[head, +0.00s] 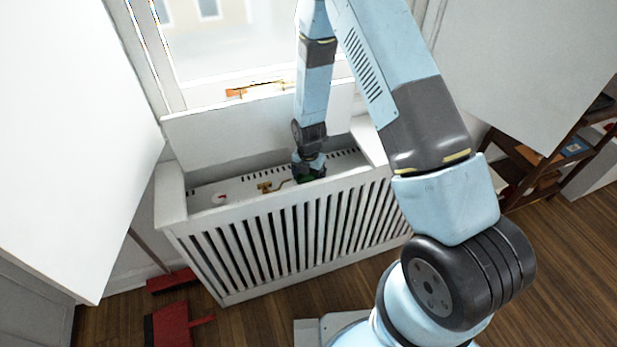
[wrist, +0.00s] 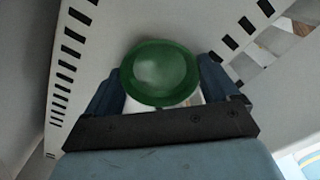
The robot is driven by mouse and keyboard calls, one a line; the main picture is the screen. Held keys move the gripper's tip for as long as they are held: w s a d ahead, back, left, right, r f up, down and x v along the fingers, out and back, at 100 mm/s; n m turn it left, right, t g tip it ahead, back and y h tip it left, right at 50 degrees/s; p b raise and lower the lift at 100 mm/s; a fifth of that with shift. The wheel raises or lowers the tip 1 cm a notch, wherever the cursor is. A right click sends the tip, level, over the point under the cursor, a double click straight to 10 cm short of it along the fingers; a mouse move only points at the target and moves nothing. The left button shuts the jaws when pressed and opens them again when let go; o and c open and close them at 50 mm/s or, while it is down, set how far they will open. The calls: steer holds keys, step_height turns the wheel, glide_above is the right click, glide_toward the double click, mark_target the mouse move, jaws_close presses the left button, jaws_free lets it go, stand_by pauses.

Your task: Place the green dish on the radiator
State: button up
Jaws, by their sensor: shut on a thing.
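The green dish (wrist: 160,75) is a round, shallow bowl. In the wrist view it sits between the two fingers of my gripper (wrist: 165,90), which is shut on it. In the head view only a bit of green (head: 306,178) shows under my gripper (head: 308,172), the rest being hidden by it. The white radiator (head: 285,225) has a slatted front and a recessed top with slots, below the window. My gripper is over that recessed top, right of its middle. I cannot tell whether the dish touches the surface.
A brass-coloured fitting (head: 265,187) and a small white and red piece (head: 220,198) are on the recessed top, left of my gripper. White panels rise at both sides. A red dustpan-like object (head: 170,322) is on the wooden floor. A dark shelf (head: 535,165) stands at right.

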steer(key=o, duration=1)
steer(key=s+d+r+m+t, duration=0.15)
steer(key=d+r+m, duration=0.3)
steer(key=r, duration=0.85)
steer(key=s+d+r+m, duration=0.25)
steer(key=r+m, duration=0.25)
steer(key=r, duration=0.8)
steer(key=s+d+r+m+t, duration=0.15)
steer(key=d+r+m, duration=0.3)
steer(key=r, duration=0.75)
steer(key=s+d+r+m+t, duration=0.1)
steer(key=s+d+r+m, duration=0.2)
steer(key=s+r+m, duration=0.4)
steer(key=s+d+r+m+t, duration=0.1)
steer(key=s+d+r+m, duration=0.3)
steer(key=s, duration=0.9)
steer(key=shift+r+m+t, duration=0.3)
steer(key=shift+r+m, duration=1.35)
steer(key=shift+m, duration=0.95)
